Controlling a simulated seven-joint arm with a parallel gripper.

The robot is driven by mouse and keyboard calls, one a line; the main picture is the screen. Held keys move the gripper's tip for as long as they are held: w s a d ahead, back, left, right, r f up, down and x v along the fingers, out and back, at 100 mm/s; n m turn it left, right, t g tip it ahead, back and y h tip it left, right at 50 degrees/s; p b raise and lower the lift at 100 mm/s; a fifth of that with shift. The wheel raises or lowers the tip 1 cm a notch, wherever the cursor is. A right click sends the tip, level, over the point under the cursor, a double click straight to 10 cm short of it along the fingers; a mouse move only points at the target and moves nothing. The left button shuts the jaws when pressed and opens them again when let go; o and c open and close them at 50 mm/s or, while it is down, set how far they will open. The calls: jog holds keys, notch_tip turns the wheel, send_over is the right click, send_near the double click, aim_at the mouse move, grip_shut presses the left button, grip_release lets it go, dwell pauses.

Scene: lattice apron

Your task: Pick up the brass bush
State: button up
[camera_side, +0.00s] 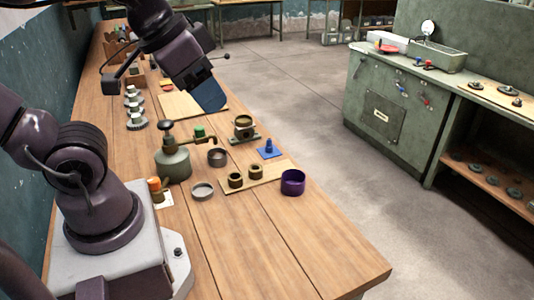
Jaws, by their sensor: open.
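Two short, thick-walled brass-brown bushes stand on a light wooden board at the middle of the bench: a left bush (235,180) and a right bush (256,172). I cannot tell which one is the brass bush. Both look upright with their holes up. My gripper (210,98) hangs above the bench farther back, over a bare light board, clear of both bushes. It shows edge-on with a dark blue finger face, and nothing is seen in it.
A purple cup (292,182) stands right of the bushes. A grey ring (203,191), a dark ring (217,157), a blue peg base (268,149) and an oil can (173,163) stand close around. A brass-topped stand (244,128) is behind. The bench front is clear.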

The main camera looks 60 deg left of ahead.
jog(key=m+g, duration=0.6)
jog(key=m, duration=1.3)
send_over(256, 169)
jog(key=d, duration=0.1)
notch_tip(256, 169, down, 21)
jog(key=shift+m, duration=0.3)
jog(key=f, duration=1.3)
jog(key=shift+s+d, duration=0.1)
jog(key=shift+s, duration=0.2)
jog(key=shift+c, duration=0.2)
